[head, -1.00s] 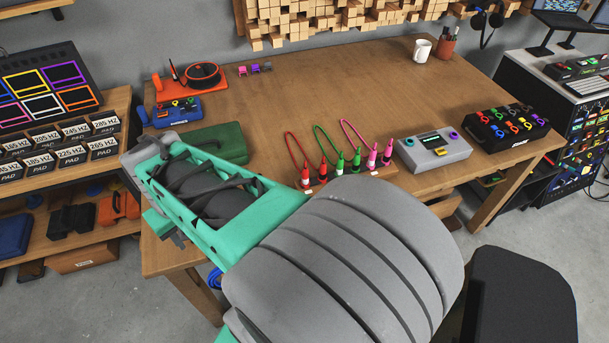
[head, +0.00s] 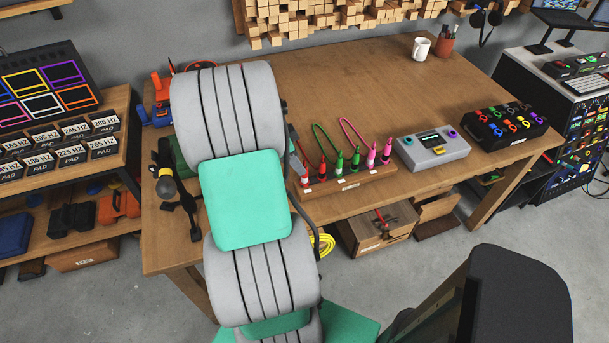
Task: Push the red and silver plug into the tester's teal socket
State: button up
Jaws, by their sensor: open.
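The tester (head: 432,152) is a grey box with a small dark screen, near the table's right front. Its teal socket (head: 409,141) is at its left end, empty as far as I can see. To its left is a wooden rack (head: 352,186) of upright plugs in red, green and pink pairs, each pair joined by a looped cable. The red plug (head: 307,181) stands at the rack's left end; silver on it is too small to make out. My arm stands just left of it and covers part of the red cable. My gripper is hidden behind my arm.
The table (head: 360,85) is clear behind the rack. A black box of coloured clips (head: 505,125) is right of the tester, a white mug (head: 421,48) at the back. A black bracket-like object (head: 190,212) lies at the left.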

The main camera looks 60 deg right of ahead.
jog(key=shift+f, duration=0.1)
jog(key=shift+x, duration=1.2)
jog(key=p+x, duration=0.1)
jog(key=x, duration=0.4)
jog(key=shift+w+f+p, duration=0.15)
jog(key=shift+p, duration=0.15)
jog(key=shift+c, duration=0.3)
grip_shut()
